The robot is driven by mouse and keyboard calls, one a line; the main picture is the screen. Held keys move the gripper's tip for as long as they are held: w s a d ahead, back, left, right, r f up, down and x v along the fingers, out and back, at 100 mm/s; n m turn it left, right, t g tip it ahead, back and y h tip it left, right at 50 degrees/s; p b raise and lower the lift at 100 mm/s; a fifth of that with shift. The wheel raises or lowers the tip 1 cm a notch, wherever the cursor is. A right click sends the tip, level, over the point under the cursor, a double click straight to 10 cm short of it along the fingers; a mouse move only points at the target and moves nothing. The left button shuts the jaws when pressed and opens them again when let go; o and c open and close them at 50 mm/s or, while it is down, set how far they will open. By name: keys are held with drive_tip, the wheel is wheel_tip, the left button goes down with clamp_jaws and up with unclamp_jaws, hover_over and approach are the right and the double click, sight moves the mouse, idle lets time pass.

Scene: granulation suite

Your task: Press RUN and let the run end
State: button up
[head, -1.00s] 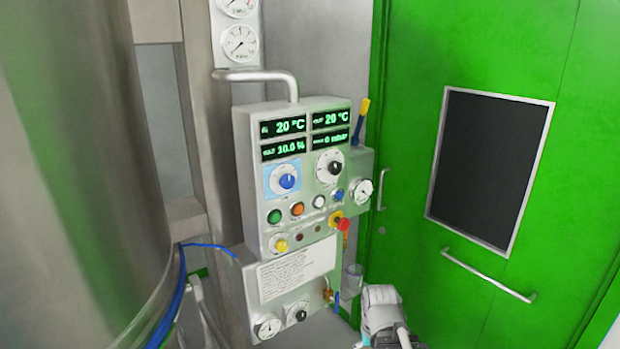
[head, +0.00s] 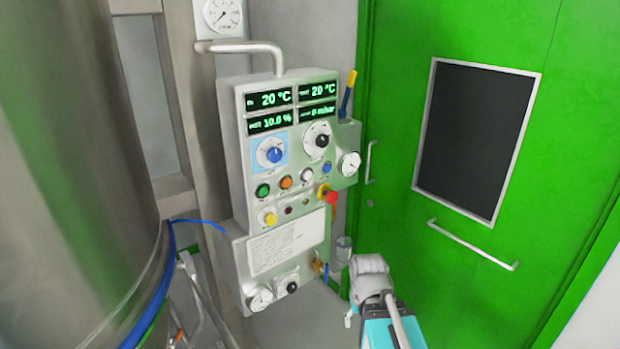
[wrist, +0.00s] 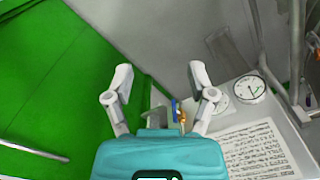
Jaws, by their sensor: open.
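The control panel (head: 236,140) stands upright in the head view. Its displays (head: 291,106) read 20 °C, 20 °C, 10.0 % and 0 mbar. A green button (head: 263,190), an orange button (head: 286,183), a white button (head: 306,175) and a blue button (head: 327,168) form a row below two dials. Their labels are too small to read, so I cannot tell which is RUN. My gripper (wrist: 160,80) is open and empty in the wrist view, apart from the panel's lower box. In the head view my arm is low, right of and below the buttons.
A red emergency-stop style knob (head: 330,198) and a yellow button (head: 268,217) sit on the panel. A large steel vessel (head: 80,200) fills the left. A green door (head: 400,210) with a bar handle (head: 473,246) is at right. A small cup (head: 343,248) hangs beside the panel.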

drive_tip(key=shift+w+a+r+y, duration=0.15)
drive_tip(key=shift+w+a+y, duration=0.1)
drive_tip(key=shift+w+y, duration=0.1)
drive_tip(key=c, duration=0.4)
drive_tip(key=shift+w+a+r+t+y+p, duration=0.3)
drive_tip(key=shift+w+a+t+y, duration=0.15)
drive_tip(key=shift+w+a, duration=0.25)
clamp_jaws()
drive_tip(key=w+a+r+m+t+y+p, duration=0.25)
drive_tip(key=w+a+r+t+y, duration=0.4)
drive_tip(key=w+r, duration=0.4)
drive_tip(key=w+d+r+m+t+y+p, duration=0.1)
drive_tip(key=w+d+r+m+t, duration=0.2)
drive_tip(key=r, duration=0.3)
drive_tip(key=w+d+r+m+t+y+p, duration=0.1)
drive_tip(key=w+d+r+m+t, duration=0.2)
drive_tip(key=w+r+m+t, duration=0.1)
drive_tip(key=shift+w+d+r+m+t, duration=0.3)
drive_tip(key=shift+w+r+m, duration=0.55)
drive_tip(key=shift+w+r, duration=0.45)
drive_tip(key=shift+s, duration=0.15)
